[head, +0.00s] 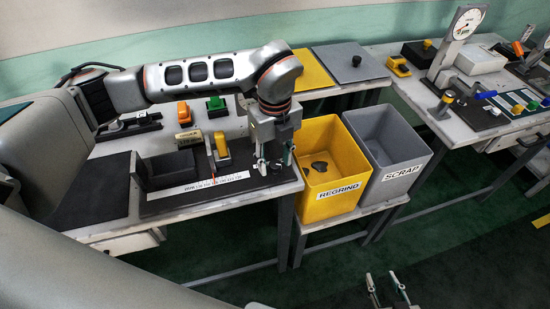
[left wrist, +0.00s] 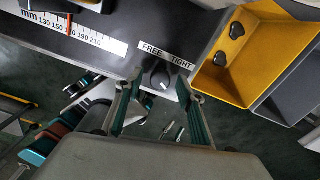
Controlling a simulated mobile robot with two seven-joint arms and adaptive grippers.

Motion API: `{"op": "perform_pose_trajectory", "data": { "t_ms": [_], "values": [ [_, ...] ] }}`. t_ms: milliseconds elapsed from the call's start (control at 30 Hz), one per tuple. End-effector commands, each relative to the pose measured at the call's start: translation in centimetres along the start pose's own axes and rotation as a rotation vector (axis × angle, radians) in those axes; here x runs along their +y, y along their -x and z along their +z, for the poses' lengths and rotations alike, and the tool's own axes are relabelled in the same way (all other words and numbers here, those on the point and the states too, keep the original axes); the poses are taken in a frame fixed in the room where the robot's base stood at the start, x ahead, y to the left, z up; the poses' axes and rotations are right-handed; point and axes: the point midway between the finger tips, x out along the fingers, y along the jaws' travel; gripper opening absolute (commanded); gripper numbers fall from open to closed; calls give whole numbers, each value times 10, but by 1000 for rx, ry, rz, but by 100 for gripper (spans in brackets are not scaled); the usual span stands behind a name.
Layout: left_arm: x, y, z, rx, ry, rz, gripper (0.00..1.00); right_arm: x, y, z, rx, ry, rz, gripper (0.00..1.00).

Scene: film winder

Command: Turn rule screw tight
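The rule screw is a dark round knob (left wrist: 160,79) at the bench's front edge in the left wrist view, below a label (left wrist: 166,55) reading FREE and TIGHT. A light mark shows on the knob. My left gripper (left wrist: 160,86) is open, with one finger on each side of the knob; I cannot tell whether they touch it. In the head view my left gripper (head: 274,165) points down at the bench's front right corner and largely hides the knob. The white mm rule (head: 215,186) lies to its left. My right gripper (head: 387,290) is open and empty, low over the floor.
A yellow REGRIND bin (head: 335,196) with dark pieces inside and a grey SCRAP bin (head: 406,178) stand right of the bench. A yellow-handled clamp (head: 221,148) and a black block (head: 166,170) stand behind the rule. Green floor lies in front.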

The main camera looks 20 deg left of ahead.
Motion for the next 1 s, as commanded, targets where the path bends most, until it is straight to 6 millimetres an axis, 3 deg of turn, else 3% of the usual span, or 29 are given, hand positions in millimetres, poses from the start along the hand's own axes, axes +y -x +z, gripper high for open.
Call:
{"op": "perform_pose_trajectory", "data": {
  "t_ms": [233,367,400,767,1000],
  "values": [
    [0,-1,0,0,-1,0,38,0,0,-1,1,0,0,35],
    [0,-1,0,0,-1,0,5,0,0,-2,3,0,1,35],
    [0,0,0,0,-1,0,0,0,0,-2,3,0,1,35],
    [0,0,0,-2,-36,-1,0,1,-1,-3,7,0,2,35],
    [0,0,0,-2,-170,-1,0,0,-3,1,6,0,2,35]
  ]
}}
